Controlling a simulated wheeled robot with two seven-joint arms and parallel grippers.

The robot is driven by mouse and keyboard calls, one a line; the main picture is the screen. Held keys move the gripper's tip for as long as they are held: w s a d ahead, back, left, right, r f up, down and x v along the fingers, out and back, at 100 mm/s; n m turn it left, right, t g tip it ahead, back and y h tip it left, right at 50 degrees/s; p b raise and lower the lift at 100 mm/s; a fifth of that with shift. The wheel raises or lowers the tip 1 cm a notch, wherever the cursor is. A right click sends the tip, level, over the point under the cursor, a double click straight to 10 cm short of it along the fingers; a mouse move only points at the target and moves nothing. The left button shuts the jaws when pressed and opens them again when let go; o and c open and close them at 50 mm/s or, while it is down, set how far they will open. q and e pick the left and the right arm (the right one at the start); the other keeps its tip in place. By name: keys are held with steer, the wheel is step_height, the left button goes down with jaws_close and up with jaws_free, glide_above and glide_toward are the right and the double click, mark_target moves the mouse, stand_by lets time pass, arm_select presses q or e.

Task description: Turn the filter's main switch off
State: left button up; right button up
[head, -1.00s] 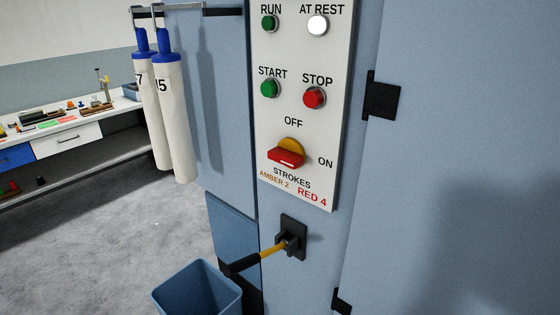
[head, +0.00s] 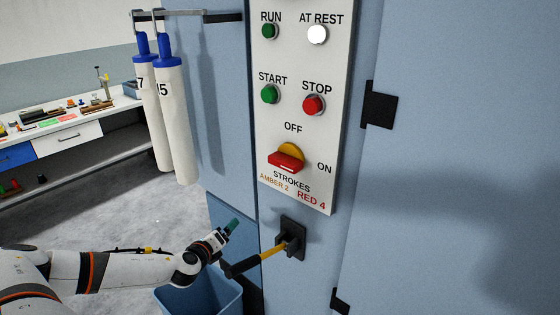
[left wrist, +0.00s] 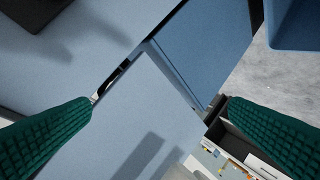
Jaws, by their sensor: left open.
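The main switch (head: 287,162) is a red handle on a yellow disc, low on the white control panel (head: 330,130). OFF is printed above it and ON to its right. The red handle points roughly toward ON, lying nearly level. My left gripper (head: 231,226) is below and left of the switch, in front of the blue cabinet and apart from the panel. In the left wrist view its two green ribbed fingers (left wrist: 160,125) are wide apart with nothing between them. The switch is not in the left wrist view. My right gripper is not in view.
A black-and-yellow lever (head: 262,257) sticks out below the panel, close to my left gripper. A blue bin (head: 215,297) stands beneath. Two white filter sleeves (head: 174,120) hang at left. A workbench (head: 65,140) with small items stands behind. A black hinge (head: 380,104) is right of the panel.

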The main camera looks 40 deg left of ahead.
arm_select(q)
steer(key=d+r+m+t+h, duration=0.1)
steer(key=d+r+m+t, duration=0.15)
steer(key=r, duration=0.45)
steer(key=d+r+m+t+h, duration=0.15)
steer(key=d+r+m, duration=0.25)
steer(key=r, duration=0.4)
steer(key=m+h+p, duration=0.1)
steer(key=m+h, duration=0.4)
steer(key=m, duration=0.2)
glide_toward(280, 165)
steer(key=shift+t+y, duration=0.4)
steer(key=shift+y, duration=0.05)
steer(key=w, duration=0.2)
steer(key=w+b, duration=0.1)
steer(key=w, duration=0.1)
steer(key=shift+d+f, duration=0.35)
steer(key=shift+f, duration=0.05)
steer(key=shift+w+a+r+p, duration=0.15)
steer(key=shift+w+a+p, duration=0.15)
steer(key=shift+w, duration=0.3)
steer(key=shift+w+d+p, duration=0.25)
steer(key=shift+w+p, duration=0.25)
steer(key=shift+w, duration=0.5)
steer(key=shift+w+d+p, duration=0.2)
steer(key=shift+w+p, duration=0.3)
steer(key=shift+w, duration=0.45)
steer(key=shift+w+d, duration=0.15)
steer(key=shift+w, duration=0.25)
